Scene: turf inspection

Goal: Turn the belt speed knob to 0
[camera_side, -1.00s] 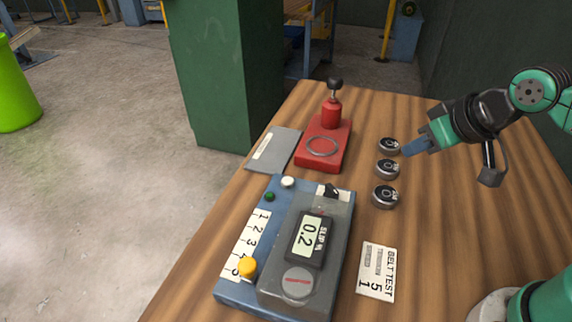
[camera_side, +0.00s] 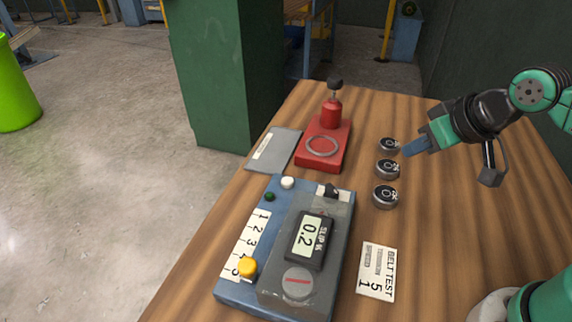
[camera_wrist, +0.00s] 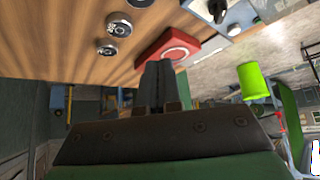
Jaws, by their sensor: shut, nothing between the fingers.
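The blue and grey test device (camera_side: 286,197) lies on the wooden table in the side view. A small black knob (camera_side: 331,190) sits on a white plate at its far right corner; its mark is too small to read. A grey disc (camera_side: 298,282) with a red line is at the near end, and the display (camera_side: 309,237) reads 0.2. A yellow knob (camera_side: 247,267) stands beside a numbered strip. I cannot read which one is labelled belt speed. My gripper (camera_side: 406,150) is shut and empty, apart from the device, beside the round pucks; its fingers (camera_wrist: 157,85) also show in the wrist view.
Three dark round pucks (camera_side: 386,168) stand in a row right of the device. A red stand (camera_side: 325,146) with a black-topped handle and a grey plate (camera_side: 272,150) are beyond it. A printed card (camera_side: 376,272) lies right of the device. The table's right side is mostly clear.

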